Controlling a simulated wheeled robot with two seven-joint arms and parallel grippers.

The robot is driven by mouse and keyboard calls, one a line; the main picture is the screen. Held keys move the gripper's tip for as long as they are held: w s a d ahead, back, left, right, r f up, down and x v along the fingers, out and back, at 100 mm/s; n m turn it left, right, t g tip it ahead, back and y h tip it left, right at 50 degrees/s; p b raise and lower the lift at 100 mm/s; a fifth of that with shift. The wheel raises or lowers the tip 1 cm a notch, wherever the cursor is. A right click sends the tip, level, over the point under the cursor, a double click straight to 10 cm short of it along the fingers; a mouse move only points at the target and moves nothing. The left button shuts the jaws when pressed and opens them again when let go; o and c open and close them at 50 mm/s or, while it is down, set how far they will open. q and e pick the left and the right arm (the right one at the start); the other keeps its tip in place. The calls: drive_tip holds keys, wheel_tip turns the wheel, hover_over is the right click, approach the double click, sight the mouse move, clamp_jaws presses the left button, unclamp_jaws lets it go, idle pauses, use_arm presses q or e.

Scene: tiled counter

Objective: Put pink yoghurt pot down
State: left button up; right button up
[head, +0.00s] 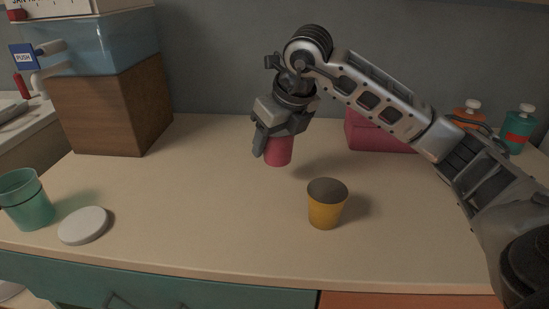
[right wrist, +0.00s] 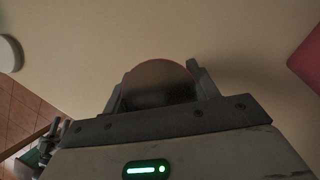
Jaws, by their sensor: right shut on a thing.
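The pink yoghurt pot (head: 278,151) is upright between the fingers of my right gripper (head: 268,145) in the head view. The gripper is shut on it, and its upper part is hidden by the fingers. In the right wrist view the pot's round, dark top (right wrist: 160,85) shows between the fingertips. The pot is over the middle of the counter (head: 200,190); I cannot tell whether its base touches the surface. My left gripper is not in view.
A yellow pot (head: 325,207) stands in front and to the right. Green cups (head: 30,205) and a white lid (head: 84,225) are at left, and a pink box (head: 372,135) is behind. Two bottles stand at far right. The counter's left middle is clear.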

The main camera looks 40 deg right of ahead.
sight(273, 144)
drive_tip(key=shift+w+d+f, duration=0.25)
drive_tip(key=shift+w+f, duration=0.25)
drive_tip(key=shift+f, duration=0.15)
drive_tip(key=shift+w+d+f, duration=0.2)
drive_tip(key=shift+w+f, duration=0.25)
drive_tip(key=shift+f, duration=0.15)
drive_tip(key=shift+w+f, duration=0.1)
drive_tip(key=shift+f, duration=1.55)
drive_tip(key=shift+f+b, duration=0.15)
drive_tip(key=shift+b, duration=0.15)
drive_tip(key=o, duration=1.1)
drive_tip(key=shift+c, duration=0.2)
